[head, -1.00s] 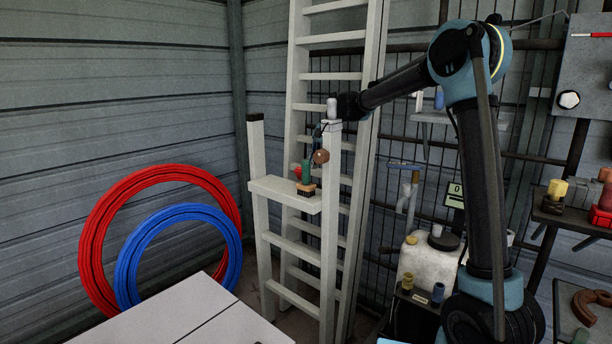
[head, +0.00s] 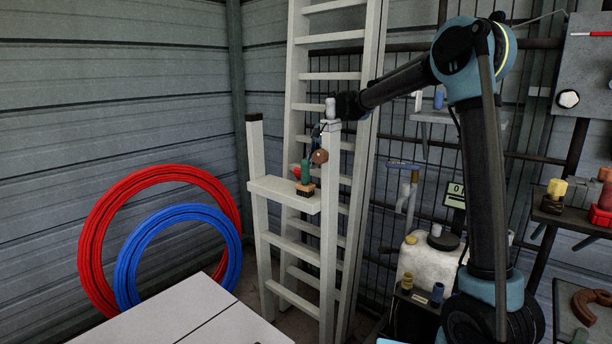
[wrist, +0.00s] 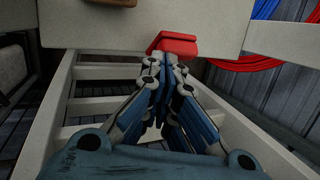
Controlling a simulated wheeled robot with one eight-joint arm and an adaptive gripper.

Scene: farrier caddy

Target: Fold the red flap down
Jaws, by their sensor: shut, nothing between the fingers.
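The red flap (wrist: 174,43) shows in the wrist view at the edge of a pale board, just beyond my fingertips. It looks like a small block with a raised top face. In the head view only a small red patch (head: 297,171) shows beside a green item on the ladder's shelf. My gripper (wrist: 152,62) is shut and empty, its tips close to the flap's near left side. I cannot tell whether they touch it. In the head view my gripper (head: 317,132) is mostly hidden behind the post top.
The pale shelf (head: 283,194) holds a green item (head: 305,171) and a brush (head: 305,189). A brown round thing (head: 320,157) is close to the right post. Ladder rails (head: 293,110) stand around my gripper. Red (head: 93,240) and blue (head: 128,265) hoops lean on the left wall.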

